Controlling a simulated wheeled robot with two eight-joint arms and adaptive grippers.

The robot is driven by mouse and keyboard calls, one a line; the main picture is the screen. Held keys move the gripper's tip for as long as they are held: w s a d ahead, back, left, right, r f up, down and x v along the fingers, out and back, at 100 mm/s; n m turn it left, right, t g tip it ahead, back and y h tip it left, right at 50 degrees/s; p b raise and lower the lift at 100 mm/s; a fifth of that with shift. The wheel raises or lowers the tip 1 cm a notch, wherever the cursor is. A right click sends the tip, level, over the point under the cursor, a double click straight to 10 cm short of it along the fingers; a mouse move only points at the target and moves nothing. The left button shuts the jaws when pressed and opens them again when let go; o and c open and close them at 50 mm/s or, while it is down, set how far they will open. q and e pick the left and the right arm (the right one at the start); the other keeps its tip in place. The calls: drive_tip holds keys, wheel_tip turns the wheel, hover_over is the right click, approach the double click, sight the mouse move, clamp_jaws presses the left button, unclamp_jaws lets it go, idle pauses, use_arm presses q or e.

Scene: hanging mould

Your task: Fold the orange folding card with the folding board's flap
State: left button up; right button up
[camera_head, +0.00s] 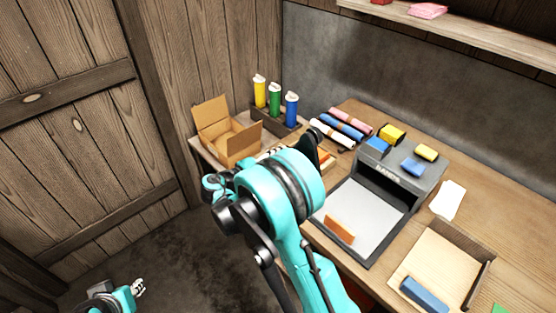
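An orange piece (339,230), which looks like the folding card, stands out on the pale plate of a black-framed device (372,215). A light wooden board (437,260) with a raised dark right edge lies at the front right; I cannot tell which of the two is the folding board, and no flap is clear. My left gripper (139,288) is low at the bottom left, over the floor and away from the table. My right arm fills the middle; its gripper (274,151) shows only partly behind the arm, near the cardboard box. Neither gripper's opening is clear.
An open cardboard box (232,139) stands at the table's left. Yellow, green and blue bottles (274,101) stand in a rack behind. Rolls (342,126) lie at the back. Yellow and blue blocks sit on the device. A blue bar (424,295) lies on the wooden board.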

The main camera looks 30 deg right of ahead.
drive_tip(key=shift+s+d+f, duration=0.15)
drive_tip(key=shift+f, duration=0.05)
drive_tip(key=v, duration=1.2)
drive_tip(key=shift+r, duration=0.2)
idle(0.7)
drive_tip(key=s+d+y, duration=0.4)
drive_tip(key=s+y, duration=0.3)
drive_tip(key=s, duration=0.1)
drive_tip(key=s+a+m+t+y, duration=0.1)
drive_tip(key=s+a+y, duration=0.2)
drive_tip(key=s+y, duration=0.1)
drive_tip(key=s+a+m+t+y, duration=0.2)
drive_tip(key=s+y, duration=0.2)
drive_tip(key=s, duration=0.3)
drive_tip(key=shift+s+a+f, duration=0.2)
drive_tip(key=shift+a+f, duration=0.2)
drive_tip(key=shift+f, duration=0.05)
